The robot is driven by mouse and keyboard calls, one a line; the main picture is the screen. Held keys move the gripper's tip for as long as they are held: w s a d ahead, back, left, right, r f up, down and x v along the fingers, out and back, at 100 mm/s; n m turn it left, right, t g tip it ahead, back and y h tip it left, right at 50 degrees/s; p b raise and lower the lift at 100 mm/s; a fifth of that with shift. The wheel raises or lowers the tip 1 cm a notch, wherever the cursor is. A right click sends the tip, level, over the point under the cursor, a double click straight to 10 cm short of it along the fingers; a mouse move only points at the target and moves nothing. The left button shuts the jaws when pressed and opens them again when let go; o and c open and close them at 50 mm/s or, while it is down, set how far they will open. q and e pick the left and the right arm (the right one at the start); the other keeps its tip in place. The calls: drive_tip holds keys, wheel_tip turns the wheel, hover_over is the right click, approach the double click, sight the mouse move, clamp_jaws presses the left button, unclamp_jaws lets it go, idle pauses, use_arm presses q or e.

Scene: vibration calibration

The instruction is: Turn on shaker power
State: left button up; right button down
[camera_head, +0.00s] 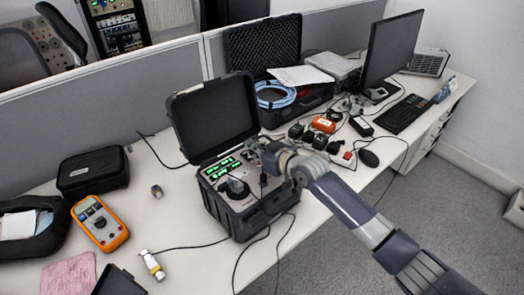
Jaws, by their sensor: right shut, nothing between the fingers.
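The shaker unit (242,222) is a dark open case near the middle of the desk, with its lid (212,117) raised at the back. Its top panel carries lit green displays (222,168) and a round black part (235,188). My right arm comes in from the lower right. My right gripper (258,152) is shut and empty, over the right back part of the panel. The gripper and wrist hide that part of the panel, and I cannot tell whether the fingers touch it. The power switch cannot be made out. My left gripper is not in view.
An orange multimeter (100,223) and a black pouch (93,172) lie to the left. A foam-lined case (262,48) with blue cable stands behind. A monitor (392,45), keyboard (402,114) and several small adapters are on the right. Loose cables hang over the desk's front edge.

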sight(255, 162)
drive_tip(key=r, duration=0.1)
drive_tip(key=s+d+r+p, duration=0.1)
drive_tip(key=r+p, duration=0.1)
drive_tip(key=shift+s+d+r, duration=0.15)
drive_tip(key=shift+s+r, duration=0.15)
drive_tip(key=shift+r, duration=0.05)
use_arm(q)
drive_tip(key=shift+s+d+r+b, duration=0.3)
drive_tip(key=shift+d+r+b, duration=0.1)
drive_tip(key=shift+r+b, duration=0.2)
use_arm(e)
drive_tip(key=f+v, duration=0.1)
drive_tip(key=v, duration=0.7)
drive_tip(key=shift+s+d+f, duration=0.25)
drive_tip(key=shift+s, duration=0.2)
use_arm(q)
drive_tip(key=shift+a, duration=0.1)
